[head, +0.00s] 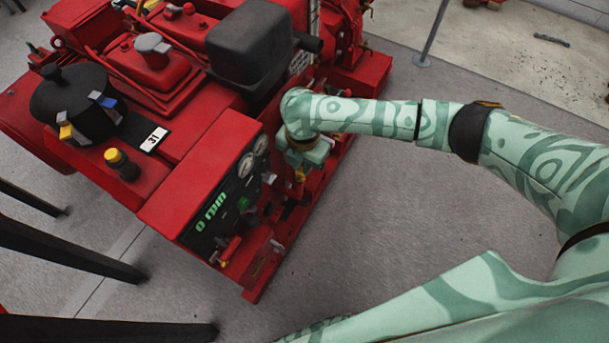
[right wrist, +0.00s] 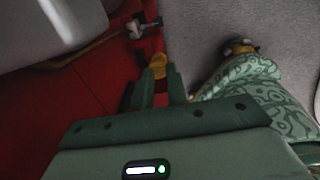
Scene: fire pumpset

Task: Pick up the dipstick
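A small yellow piece (right wrist: 158,61), which looks like the dipstick's handle, stands at the side of the red pumpset. It shows just at the tips of my right gripper's fingers (right wrist: 160,72) in the right wrist view. The two green fingers are apart with a gap between them. I cannot tell whether they touch the yellow piece. In the head view my right gripper (head: 297,170) reaches down beside the pumpset's near side, mostly hidden by its own wrist. A bit of yellow (head: 299,175) shows there too. The dipstick's lower part is hidden. My left gripper is not in view.
The red pumpset (head: 190,150) fills the left, with a control panel (head: 230,195) of gauges and levers close to my right gripper. A black block (head: 248,45) rises behind it. Black bars (head: 60,245) cross the lower left. Grey floor (head: 400,215) is open to the right.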

